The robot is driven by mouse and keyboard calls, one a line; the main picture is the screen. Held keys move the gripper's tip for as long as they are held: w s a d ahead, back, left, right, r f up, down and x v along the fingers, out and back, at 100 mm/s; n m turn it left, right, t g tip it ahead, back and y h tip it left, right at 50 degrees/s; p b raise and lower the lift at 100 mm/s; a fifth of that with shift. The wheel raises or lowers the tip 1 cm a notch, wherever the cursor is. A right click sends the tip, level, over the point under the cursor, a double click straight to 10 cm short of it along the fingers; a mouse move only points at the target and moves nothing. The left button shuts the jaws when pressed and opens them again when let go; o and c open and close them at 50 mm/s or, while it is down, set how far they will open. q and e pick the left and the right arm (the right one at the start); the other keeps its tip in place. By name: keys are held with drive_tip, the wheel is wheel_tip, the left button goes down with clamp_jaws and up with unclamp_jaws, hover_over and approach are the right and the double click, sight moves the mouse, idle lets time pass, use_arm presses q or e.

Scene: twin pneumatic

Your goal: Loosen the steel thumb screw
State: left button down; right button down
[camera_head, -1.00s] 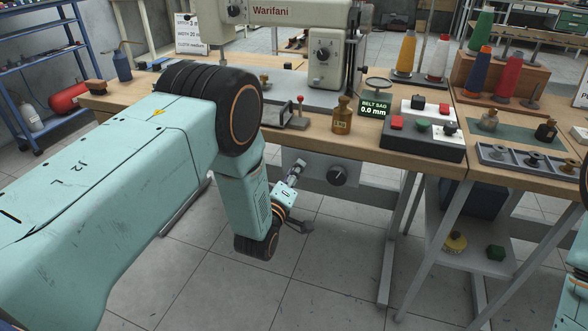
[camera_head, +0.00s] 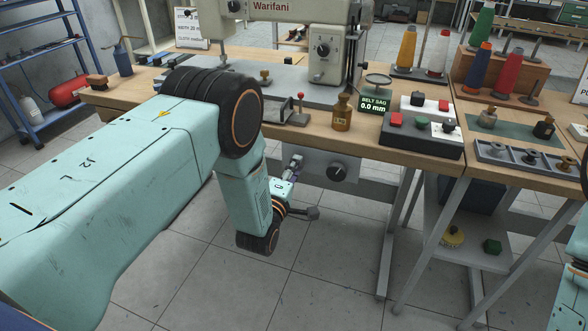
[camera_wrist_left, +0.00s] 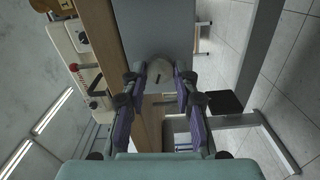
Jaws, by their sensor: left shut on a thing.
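The steel thumb screw (camera_wrist_left: 160,70) shows in the left wrist view as a round, pale grey head with a dark mark. It sits against the grey panel (camera_wrist_left: 153,25) below the table edge. My left gripper (camera_wrist_left: 160,77) is shut on it, with one finger on each side of the head. The screw itself is hidden there by the gripper. My right gripper is out of view; only a bit of my right arm shows at the right edge.
The wooden table (camera_head: 385,145) overhangs just above the gripper. A brass weight (camera_head: 342,113), a belt sag display (camera_head: 374,105) and a button box (camera_head: 418,130) stand near its front edge. Table legs (camera_head: 397,235) stand to the right.

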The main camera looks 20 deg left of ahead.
use_arm(q)
drive_tip(key=c, duration=1)
unclamp_jaws()
drive_tip(key=s, duration=1.2)
drive_tip(key=shift+a, duration=0.2)
